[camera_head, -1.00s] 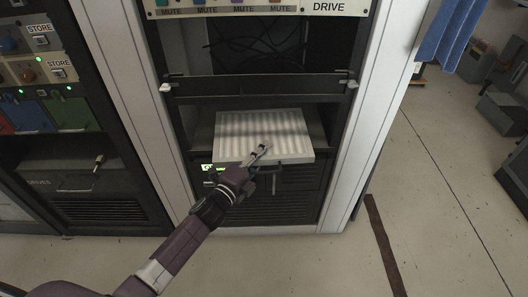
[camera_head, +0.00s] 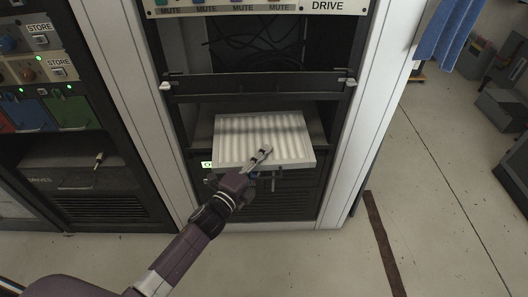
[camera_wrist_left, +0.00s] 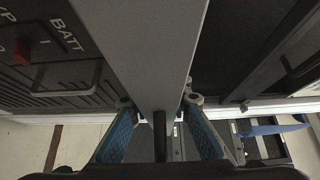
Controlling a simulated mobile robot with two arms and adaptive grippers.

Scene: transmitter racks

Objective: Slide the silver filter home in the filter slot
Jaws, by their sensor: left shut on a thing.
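The silver filter (camera_head: 240,135) is a flat, pale panel with a ribbed top. It lies in the filter slot (camera_head: 200,132), the dark opening in the middle rack, with its front edge out toward me. Its back part is under the dark crossbar's level. My left gripper (camera_head: 264,152) is at the filter's front edge, shut on it. In the left wrist view the filter (camera_wrist_left: 155,50) is a grey slab between the two blue-padded fingers (camera_wrist_left: 158,103). How deep the filter sits is hard to tell. My right gripper is not in view.
A dark crossbar (camera_head: 260,88) spans the rack above the slot, with cables (camera_head: 250,50) behind. A vented panel (camera_head: 280,200) is below. White rack posts (camera_head: 365,130) flank the opening. Another rack (camera_head: 80,150) stands left. Open floor (camera_head: 440,190) lies right.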

